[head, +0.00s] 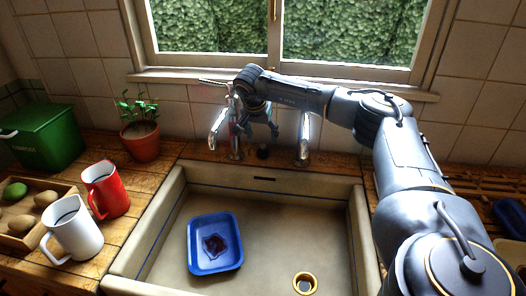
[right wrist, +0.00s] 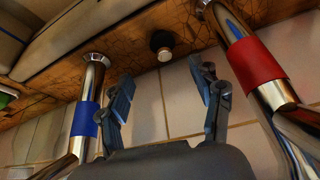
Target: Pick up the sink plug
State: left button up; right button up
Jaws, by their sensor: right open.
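The sink plug (head: 263,152) is a small dark round piece on the wooden ledge behind the sink, between the two taps. In the right wrist view the plug (right wrist: 161,42) is black with a paler end and stands beyond my fingertips, roughly between them. My right gripper (head: 260,132) is open and empty, pointing down above the ledge near the plug. In the right wrist view its two fingers (right wrist: 164,85) are spread apart, with a gap to the plug. My left gripper is not in view.
Chrome taps stand on both sides: one with a red band (right wrist: 262,60), one with a blue band (right wrist: 86,119). The sink (head: 265,215) holds a blue tray (head: 230,262) and a brass-ringed drain (head: 314,281). Mugs (head: 72,230) and a potted plant (head: 141,143) are left.

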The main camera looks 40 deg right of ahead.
aim_at(263, 146)
jog(key=x, duration=0.2)
jog(key=shift+w+d+f, duration=0.1)
jog(key=shift+w+f, duration=0.1)
jog(key=shift+f, duration=0.05)
jog(key=shift+w+d+f+p, duration=0.15)
jog(key=shift+f+p, duration=0.2)
jog(key=shift+f, duration=0.25)
jog(key=x, duration=0.3)
jog(key=shift+f+p, duration=0.2)
jog(key=shift+p, duration=0.2)
jog(key=shift+w+d+f, duration=0.1)
jog(key=shift+w+f, duration=0.1)
jog(key=shift+f, duration=0.2)
jog(key=shift+s+r, duration=0.1)
jog(key=shift+c, duration=0.4)
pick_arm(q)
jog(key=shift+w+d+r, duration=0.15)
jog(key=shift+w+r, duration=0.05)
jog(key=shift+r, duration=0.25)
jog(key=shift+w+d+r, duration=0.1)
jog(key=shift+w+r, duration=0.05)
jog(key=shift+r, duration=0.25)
pick_arm(e)
jog(key=c, duration=1.1)
